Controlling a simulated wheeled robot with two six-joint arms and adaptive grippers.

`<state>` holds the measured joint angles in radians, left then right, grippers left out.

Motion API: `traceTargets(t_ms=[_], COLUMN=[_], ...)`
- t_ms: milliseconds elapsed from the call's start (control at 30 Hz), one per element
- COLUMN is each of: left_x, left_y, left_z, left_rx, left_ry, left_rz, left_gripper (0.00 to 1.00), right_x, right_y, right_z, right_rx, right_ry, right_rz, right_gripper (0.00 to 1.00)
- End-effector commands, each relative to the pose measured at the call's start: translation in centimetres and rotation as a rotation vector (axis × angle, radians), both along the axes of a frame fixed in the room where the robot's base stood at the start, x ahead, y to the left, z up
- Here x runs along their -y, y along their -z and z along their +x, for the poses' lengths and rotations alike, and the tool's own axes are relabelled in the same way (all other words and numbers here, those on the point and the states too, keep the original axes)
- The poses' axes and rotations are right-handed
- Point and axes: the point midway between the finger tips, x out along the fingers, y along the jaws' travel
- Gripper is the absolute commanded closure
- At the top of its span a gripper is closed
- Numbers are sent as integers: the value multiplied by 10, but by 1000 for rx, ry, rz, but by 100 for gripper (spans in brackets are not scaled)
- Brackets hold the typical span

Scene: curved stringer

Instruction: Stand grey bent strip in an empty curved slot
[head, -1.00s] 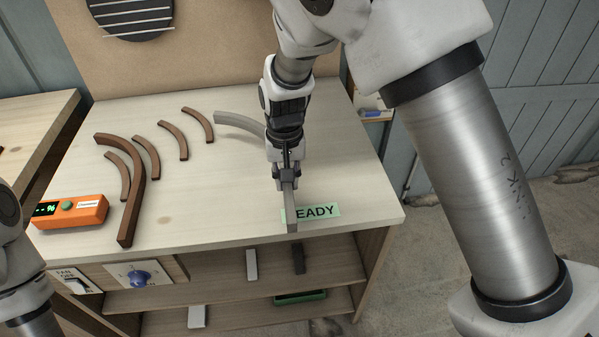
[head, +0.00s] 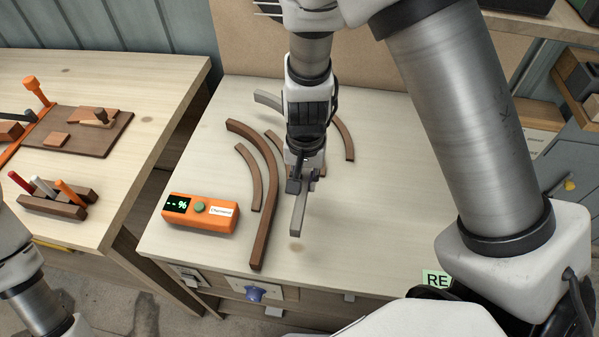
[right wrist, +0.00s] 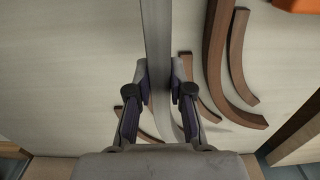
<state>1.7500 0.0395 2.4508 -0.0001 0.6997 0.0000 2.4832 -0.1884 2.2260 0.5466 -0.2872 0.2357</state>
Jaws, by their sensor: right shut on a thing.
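The grey bent strip (head: 299,215) is in my right gripper (head: 302,186), which is shut on it near its front part. The strip's far curved end (head: 268,99) shows behind the gripper. Short brown curved pieces stand on the table: one (head: 252,178) left of a long brown bent strip (head: 268,200), one (head: 274,142) right of it, and one (head: 346,138) right of my gripper. In the right wrist view the grey strip (right wrist: 157,40) runs between the fingers, apart from the brown strips. The gripper hides part of the slot area. Strip height is unclear. My left gripper is out of view.
An orange meter box (head: 200,213) sits at the table's left. A green label (head: 437,280) lies at the front right. The side table (head: 130,80) at left holds a brown board and small tools. The table right of my gripper is mostly bare.

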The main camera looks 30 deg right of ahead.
Motion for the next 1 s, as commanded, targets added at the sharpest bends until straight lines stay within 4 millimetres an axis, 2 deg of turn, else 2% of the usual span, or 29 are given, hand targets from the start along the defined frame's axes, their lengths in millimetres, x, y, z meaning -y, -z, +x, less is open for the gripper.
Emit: traceTargets(t_ms=[233, 600, 1000], left_x=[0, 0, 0], left_y=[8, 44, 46], left_z=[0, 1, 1], left_rx=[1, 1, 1], left_ry=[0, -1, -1], left_rz=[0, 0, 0], left_gripper=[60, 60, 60], right_x=[0, 0, 0], right_y=[8, 51, 54], right_z=[1, 1, 1], right_rx=[3, 3, 3], right_ry=[0, 0, -1], right_rz=[1, 1, 1], right_gripper=[100, 100, 100])
